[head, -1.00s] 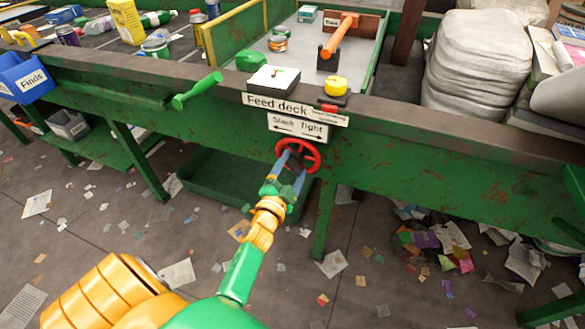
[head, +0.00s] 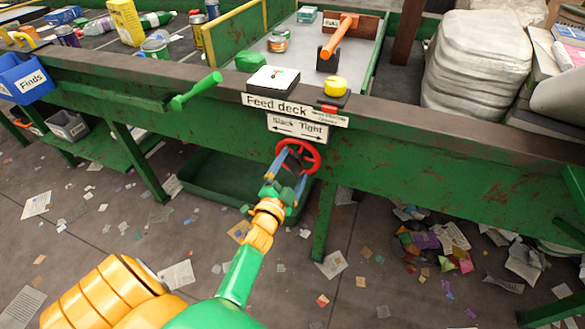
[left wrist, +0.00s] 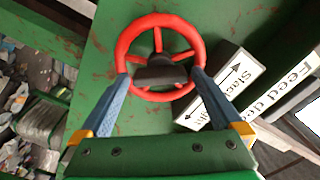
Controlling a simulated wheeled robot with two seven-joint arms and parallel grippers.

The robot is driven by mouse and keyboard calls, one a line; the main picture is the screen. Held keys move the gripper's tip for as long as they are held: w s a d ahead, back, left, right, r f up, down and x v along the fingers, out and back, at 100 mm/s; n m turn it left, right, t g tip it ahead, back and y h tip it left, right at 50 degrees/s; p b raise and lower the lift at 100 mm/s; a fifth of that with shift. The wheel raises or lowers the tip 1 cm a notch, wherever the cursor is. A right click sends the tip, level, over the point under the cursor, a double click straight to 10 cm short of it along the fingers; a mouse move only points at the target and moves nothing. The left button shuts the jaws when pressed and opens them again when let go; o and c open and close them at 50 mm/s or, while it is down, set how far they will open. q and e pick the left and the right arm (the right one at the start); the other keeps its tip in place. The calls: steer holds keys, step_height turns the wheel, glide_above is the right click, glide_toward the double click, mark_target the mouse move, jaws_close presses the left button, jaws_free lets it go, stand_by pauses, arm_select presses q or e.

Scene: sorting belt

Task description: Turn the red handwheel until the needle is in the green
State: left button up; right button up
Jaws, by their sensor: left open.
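The red handwheel (head: 311,165) sits on the green front panel, below a label with a double arrow reading "Slack" and "Tight". It fills the upper middle of the left wrist view (left wrist: 124,45), with red spokes and a dark hub. My left gripper (head: 293,160) is at the wheel. In the left wrist view its two blue fingers (left wrist: 158,76) are apart, one at each side of the rim; I cannot tell whether they touch it. A white gauge box (head: 273,80) with a small green mark stands above on the deck edge. Its needle is too small to read. My right gripper is not in view.
A yellow button (head: 335,86) stands right of the gauge, and a green lever (head: 197,91) juts out to its left. An orange-handled lever (head: 338,38) is behind. A green tray (head: 215,180) lies under the deck. Paper scraps litter the floor.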

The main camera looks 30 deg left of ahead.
arm_select(q)
steer(key=v, duration=0.7)
steer(key=s+d+f+n+g+h+p, duration=0.1)
steer(key=s+d+f+g+p, duration=0.2)
steer(key=f, duration=0.4)
steer(key=s+d+f+n+g+h+p, duration=0.2)
steer(key=s+d+f+g, duration=0.1)
steer(key=s+f, duration=0.35)
steer(key=s+d+f+n+g+h+p, duration=0.1)
steer(key=s+d+f+g+p, duration=0.2)
steer(key=f, duration=0.4)
steer(key=s+f+g, duration=0.3)
steer(key=s, duration=0.7)
steer(key=s+f+n+g+p, duration=0.1)
steer(key=s+f+g, duration=0.2)
steer(key=s, duration=0.6)
steer(key=shift+s+a+n+g, duration=0.3)
steer(key=shift+s+a+g, duration=0.1)
steer(key=shift+g, duration=0.3)
steer(key=shift+w+f, duration=0.1)
